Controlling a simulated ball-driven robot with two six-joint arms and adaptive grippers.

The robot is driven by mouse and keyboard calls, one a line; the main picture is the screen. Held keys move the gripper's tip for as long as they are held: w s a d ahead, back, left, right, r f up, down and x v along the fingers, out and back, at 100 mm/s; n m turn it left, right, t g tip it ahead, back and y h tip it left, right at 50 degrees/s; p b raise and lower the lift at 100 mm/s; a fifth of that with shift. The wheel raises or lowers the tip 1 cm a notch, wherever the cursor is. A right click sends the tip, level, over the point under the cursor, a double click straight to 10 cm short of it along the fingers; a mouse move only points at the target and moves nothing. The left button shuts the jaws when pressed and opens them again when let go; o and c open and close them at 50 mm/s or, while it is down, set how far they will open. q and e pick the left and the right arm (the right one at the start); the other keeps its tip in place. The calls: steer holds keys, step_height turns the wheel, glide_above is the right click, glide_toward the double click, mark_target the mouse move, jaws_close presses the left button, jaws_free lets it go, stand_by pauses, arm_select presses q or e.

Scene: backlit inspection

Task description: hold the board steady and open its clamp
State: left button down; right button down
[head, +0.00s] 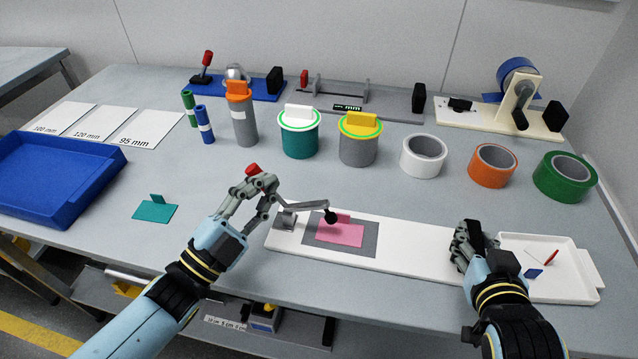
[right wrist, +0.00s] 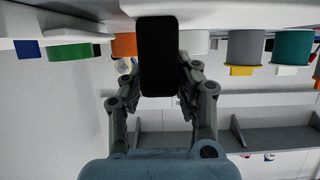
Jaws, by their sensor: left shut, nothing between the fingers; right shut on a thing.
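The long white board (head: 410,250) lies along the table's front. Its grey clamp (head: 286,221) stands at the left end, with an arm reaching right to a black tip (head: 331,216) over a pink card (head: 340,235) on a grey pad (head: 365,243). A red knob (head: 252,169) shows at my left gripper (head: 262,190). That gripper is shut with nothing between its fingers; whether it touches the clamp is unclear. My right gripper (head: 470,240) is shut on a black grip (right wrist: 158,55) at the board's right part; the fingers flank it in the right wrist view.
A white tray (head: 585,290) with small red and blue pieces is at the right end. A teal piece (head: 155,212) and a blue bin (head: 40,215) are at left. Tape rolls (head: 493,166), canisters (head: 298,140) and fixtures stand behind. The table between the bin and board is mostly clear.

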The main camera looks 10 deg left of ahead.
arm_select(q)
steer(key=shift+a+f+n+t+y, duration=0.15)
steer(key=shift+a+f+n+t, duration=0.15)
steer(key=shift+a+n, duration=0.3)
steer(key=shift+a+f+n+t+y, duration=0.25)
steer(key=shift+a+n, duration=0.2)
steer(key=shift+n, duration=0.25)
